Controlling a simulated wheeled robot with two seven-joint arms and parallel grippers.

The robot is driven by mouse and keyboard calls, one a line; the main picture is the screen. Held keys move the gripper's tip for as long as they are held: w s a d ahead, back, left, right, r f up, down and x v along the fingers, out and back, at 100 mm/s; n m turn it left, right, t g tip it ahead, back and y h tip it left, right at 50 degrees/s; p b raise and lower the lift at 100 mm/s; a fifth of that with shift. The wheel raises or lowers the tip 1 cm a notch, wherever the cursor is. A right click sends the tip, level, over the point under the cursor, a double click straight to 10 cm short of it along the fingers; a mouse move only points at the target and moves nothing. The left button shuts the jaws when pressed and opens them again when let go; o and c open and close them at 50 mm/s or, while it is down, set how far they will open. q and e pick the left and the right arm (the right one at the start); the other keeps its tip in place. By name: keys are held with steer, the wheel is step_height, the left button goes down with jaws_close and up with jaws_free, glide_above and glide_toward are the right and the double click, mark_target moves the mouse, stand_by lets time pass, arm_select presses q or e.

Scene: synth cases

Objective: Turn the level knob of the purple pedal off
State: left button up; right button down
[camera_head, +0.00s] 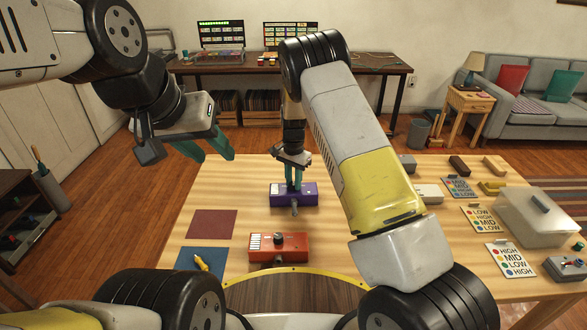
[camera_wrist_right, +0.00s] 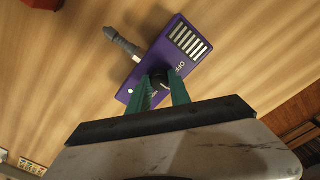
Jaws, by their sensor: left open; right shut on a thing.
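The purple pedal (camera_head: 306,190) lies on the wooden table, and it also shows in the right wrist view (camera_wrist_right: 181,52). It has a white-striped grille, the word OFF and a grey plug on one side. Its dark round level knob (camera_wrist_right: 159,80) sits between the teal fingertips of my right gripper (camera_wrist_right: 160,88). My right gripper (camera_head: 294,181) is shut on the knob from above, hiding part of it. A small light mark shows on the knob; its exact setting is hard to read. My left gripper (camera_head: 205,148) is open and empty, raised above the table's left back edge.
A red pedal (camera_head: 295,247) with a black knob stands nearer on the table. A maroon mat (camera_head: 212,224) and a blue mat (camera_head: 196,262) lie to the left. Label cards (camera_head: 481,219), a clear bin (camera_head: 535,220) and a grey box (camera_head: 567,268) fill the right side.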

mark_target(293, 183)
steer(key=n, duration=0.6)
steer(key=shift+n, duration=0.3)
steer(key=n, duration=0.5)
steer(key=shift+n, duration=0.3)
stand_by(0.4)
steer(key=c, duration=1.2)
jaws_free()
steer(key=shift+r, duration=0.15)
step_height(293, 183, up, 8)
steer(key=shift+f, duration=0.25)
steer(key=shift+r, duration=0.1)
